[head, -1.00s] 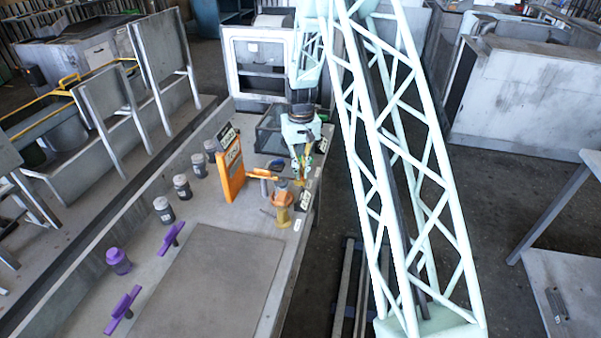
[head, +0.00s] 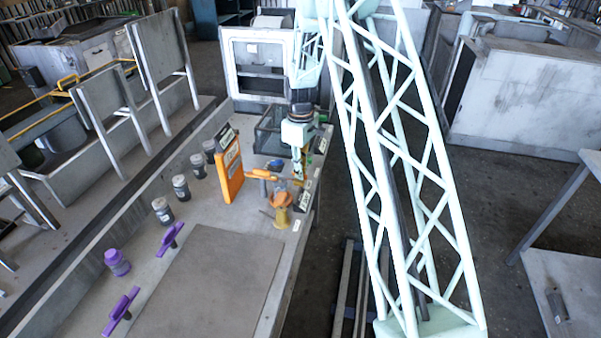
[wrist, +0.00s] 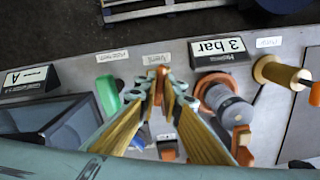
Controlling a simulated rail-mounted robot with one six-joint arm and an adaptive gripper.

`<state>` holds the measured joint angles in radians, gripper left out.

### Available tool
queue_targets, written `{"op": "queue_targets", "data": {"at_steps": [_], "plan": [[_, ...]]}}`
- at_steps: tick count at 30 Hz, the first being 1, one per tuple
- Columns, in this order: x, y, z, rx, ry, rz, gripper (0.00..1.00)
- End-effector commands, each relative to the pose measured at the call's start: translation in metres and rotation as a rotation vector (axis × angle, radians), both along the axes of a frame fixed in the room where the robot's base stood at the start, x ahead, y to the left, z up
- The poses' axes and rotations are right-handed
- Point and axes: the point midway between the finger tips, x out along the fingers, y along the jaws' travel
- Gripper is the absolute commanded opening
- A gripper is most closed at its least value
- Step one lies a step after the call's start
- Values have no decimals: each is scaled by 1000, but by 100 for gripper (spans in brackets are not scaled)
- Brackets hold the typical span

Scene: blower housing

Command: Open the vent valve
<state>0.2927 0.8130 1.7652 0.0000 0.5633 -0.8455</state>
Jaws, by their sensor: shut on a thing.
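My gripper (wrist: 160,88) is shut in the wrist view, with its yellow-sided fingers close together just below the small label reading Vent (wrist: 157,60). A small orange-brown piece (wrist: 161,71) shows at the fingertips; I take it to be the vent valve's handle, mostly hidden by the fingers. Its turned angle cannot be told. In the head view, my gripper (head: 301,168) points down at the bench's right edge, where the valve is hidden behind it.
A green handle (wrist: 107,95) stands left of my gripper. A grey knob with an orange ring (wrist: 230,103) stands close on the right, by the 3 bar sign (wrist: 219,48). An orange panel (head: 231,172) and purple handles (head: 122,309) are also on the bench (head: 150,275).

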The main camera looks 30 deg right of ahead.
Motion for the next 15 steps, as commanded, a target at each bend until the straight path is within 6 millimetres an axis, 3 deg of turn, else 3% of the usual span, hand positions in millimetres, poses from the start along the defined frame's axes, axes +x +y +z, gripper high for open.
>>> {"op": "queue_targets", "data": {"at_steps": [15], "plan": [[0,-1,0,0,0,125,0]]}}
